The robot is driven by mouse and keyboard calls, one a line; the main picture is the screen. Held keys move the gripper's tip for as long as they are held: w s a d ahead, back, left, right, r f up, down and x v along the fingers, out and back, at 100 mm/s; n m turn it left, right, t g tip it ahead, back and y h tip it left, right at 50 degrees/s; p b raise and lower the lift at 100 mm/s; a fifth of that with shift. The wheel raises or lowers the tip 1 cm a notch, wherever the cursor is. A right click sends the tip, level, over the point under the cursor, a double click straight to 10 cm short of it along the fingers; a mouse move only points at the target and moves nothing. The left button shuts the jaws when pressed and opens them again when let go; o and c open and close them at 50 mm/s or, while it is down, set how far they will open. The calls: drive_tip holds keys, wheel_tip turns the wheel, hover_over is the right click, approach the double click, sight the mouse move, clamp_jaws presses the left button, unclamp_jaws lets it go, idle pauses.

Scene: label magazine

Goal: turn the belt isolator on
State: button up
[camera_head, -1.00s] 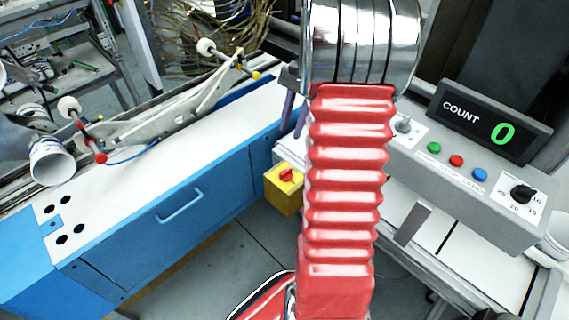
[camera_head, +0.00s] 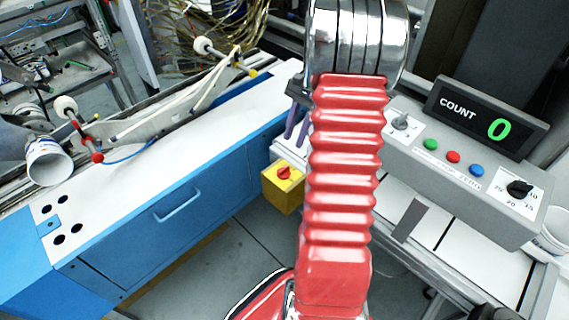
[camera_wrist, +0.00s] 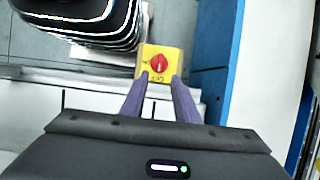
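The belt isolator is a yellow box (camera_head: 281,198) with a round red knob (camera_head: 284,173) on its upper face. In the wrist view the yellow box (camera_wrist: 176,53) lies just beyond my fingertips, and the red knob (camera_wrist: 159,62) shows a pale upright mark. Small dark markings sit around the knob, too small to read surely. My gripper (camera_wrist: 159,77) is open, its two purple fingers apart with nothing between them, pointing at the knob. In the head view the purple fingers (camera_head: 296,122) show above the box, partly hidden by my red arm.
A grey control panel (camera_head: 455,190) with green, red and blue buttons, a dial and a COUNT display (camera_head: 487,118) reading 0 stands at the right. A blue cabinet with a white top (camera_head: 140,130) runs along the left.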

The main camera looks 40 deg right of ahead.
sight(284, 168)
drive_tip(key=x, duration=1)
drive_tip(key=shift+a+f, duration=0.2)
drive_tip(key=shift+f, duration=0.05)
clamp_jaws()
drive_tip(key=shift+a, duration=0.1)
